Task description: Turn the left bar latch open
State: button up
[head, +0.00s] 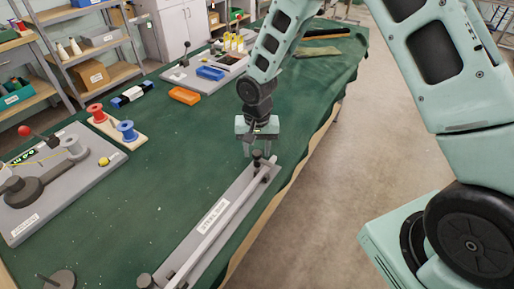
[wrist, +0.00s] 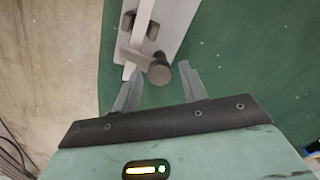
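A long grey base (head: 207,226) with a pale bar (head: 222,211) lies along the table's right edge. A dark latch knob (head: 258,157) stands at its far end, and another dark knob (head: 146,281) is at its near end. My gripper (head: 262,150) points down over the far knob. In the wrist view the round knob (wrist: 160,73) sits between the tips of my open gripper (wrist: 161,76). I cannot tell whether a finger touches the knob.
On the green table (head: 180,165) a grey board (head: 60,180) with a lever stands at left, beside red and blue spools (head: 127,130). Orange (head: 184,95) and blue (head: 210,73) trays lie farther back.

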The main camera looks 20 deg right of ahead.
jog(key=c, duration=0.7)
jog(key=shift+n, duration=0.3)
jog(key=n, duration=0.4)
jog(key=n+p, duration=0.1)
jog(key=n, duration=0.3)
jog(key=shift+r+n, duration=0.1)
jog(key=shift+n, duration=0.3)
jog(key=n+p, duration=0.1)
jog(key=n, duration=0.3)
jog(key=shift+n+p, duration=0.6)
jog(key=shift+n, duration=1.6)
